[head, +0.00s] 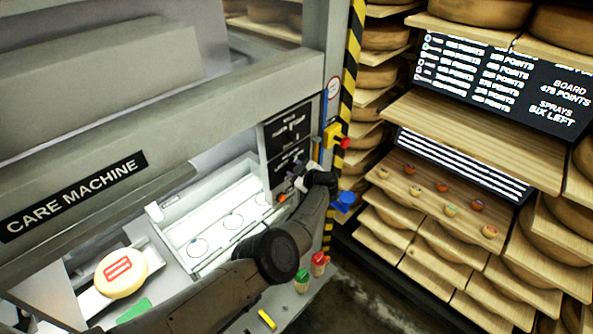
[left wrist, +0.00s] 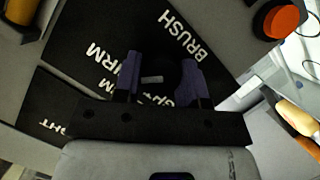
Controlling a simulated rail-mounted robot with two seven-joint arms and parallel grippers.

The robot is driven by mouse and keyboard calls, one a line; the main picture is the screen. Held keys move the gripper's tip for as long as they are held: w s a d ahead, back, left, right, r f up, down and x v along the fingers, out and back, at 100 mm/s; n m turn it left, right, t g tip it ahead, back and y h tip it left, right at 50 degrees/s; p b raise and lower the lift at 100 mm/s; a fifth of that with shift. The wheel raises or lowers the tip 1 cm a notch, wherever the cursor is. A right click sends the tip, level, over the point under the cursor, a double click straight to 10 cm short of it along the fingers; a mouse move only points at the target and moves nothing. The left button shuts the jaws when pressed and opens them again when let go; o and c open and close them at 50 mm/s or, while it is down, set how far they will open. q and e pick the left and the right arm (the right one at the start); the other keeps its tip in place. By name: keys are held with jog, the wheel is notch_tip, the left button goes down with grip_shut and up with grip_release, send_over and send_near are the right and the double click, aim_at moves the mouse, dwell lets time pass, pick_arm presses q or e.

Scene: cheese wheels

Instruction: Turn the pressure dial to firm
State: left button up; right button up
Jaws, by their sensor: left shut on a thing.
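The pressure dial (left wrist: 153,80) is a dark knob with a short white mark, on a black label panel in the left wrist view. The word FIRM (left wrist: 105,65) is left of the dial, BRUSH (left wrist: 180,35) is above it, and a label partly reading "GHT" (left wrist: 55,140) is at lower left. The white mark lies nearly level in this view; I cannot tell which setting it marks. My left gripper (left wrist: 160,80) is shut on the dial, one finger on each side. In the head view my left gripper (head: 299,177) reaches the panel and hides the dial. My right gripper is out of view.
An orange button (left wrist: 281,22) is near the gripper. A yellow box with a red button (head: 337,137) and a blue knob (head: 345,199) stick out at the machine's right edge. A cheese wheel (head: 121,272) sits inside the machine at left. Shelves (head: 475,140) of cheese stand at right.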

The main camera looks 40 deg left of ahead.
pick_arm(q)
jog(key=o, duration=0.9)
jog(key=p+v, duration=0.3)
jog(key=v, duration=1)
jog(key=shift+d, duration=0.35)
jog(key=shift+s+r, duration=0.1)
jog(key=shift+r, duration=0.1)
